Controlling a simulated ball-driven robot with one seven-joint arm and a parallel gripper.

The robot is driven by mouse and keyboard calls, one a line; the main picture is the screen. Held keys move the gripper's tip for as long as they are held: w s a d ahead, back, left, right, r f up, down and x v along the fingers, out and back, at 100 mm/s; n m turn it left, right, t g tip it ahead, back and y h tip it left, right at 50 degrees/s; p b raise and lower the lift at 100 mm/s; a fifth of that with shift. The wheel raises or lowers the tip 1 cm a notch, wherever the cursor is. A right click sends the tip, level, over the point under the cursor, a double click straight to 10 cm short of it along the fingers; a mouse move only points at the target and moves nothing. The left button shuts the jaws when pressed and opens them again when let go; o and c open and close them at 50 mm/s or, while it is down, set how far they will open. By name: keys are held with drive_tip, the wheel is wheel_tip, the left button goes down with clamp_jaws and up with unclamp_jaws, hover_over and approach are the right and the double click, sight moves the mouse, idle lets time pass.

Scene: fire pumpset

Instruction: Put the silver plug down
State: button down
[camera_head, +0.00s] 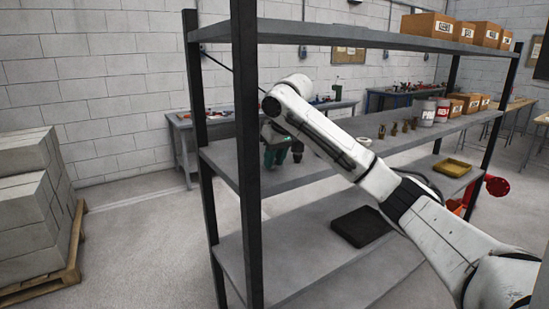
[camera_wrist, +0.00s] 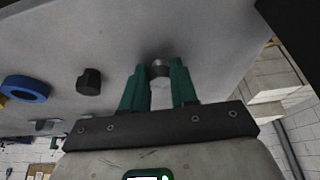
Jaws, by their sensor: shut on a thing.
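My gripper (camera_wrist: 160,72) has green fingers and is shut on the silver plug (camera_wrist: 160,67), a small grey round piece between the fingertips in the wrist view. In the head view my gripper (camera_head: 282,155) is at the left end of the middle shelf (camera_head: 320,170). The plug cannot be made out there. The grey shelf surface (camera_wrist: 110,35) lies just past the fingertips in the wrist view. I cannot tell whether the plug touches it.
A black round piece (camera_wrist: 88,82) and a blue ring (camera_wrist: 25,88) lie left of the plug. Several brass fittings (camera_head: 394,129) stand farther right on the shelf, with cans (camera_head: 427,112) and boxes. A black rack post (camera_head: 246,160) stands close left of my gripper.

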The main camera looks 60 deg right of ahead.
drive_tip(key=c, duration=0.9)
unclamp_jaws()
drive_tip(key=shift+b+v, duration=0.5)
drive_tip(key=shift+v, duration=3.35)
drive_tip(key=shift+w, duration=0.1)
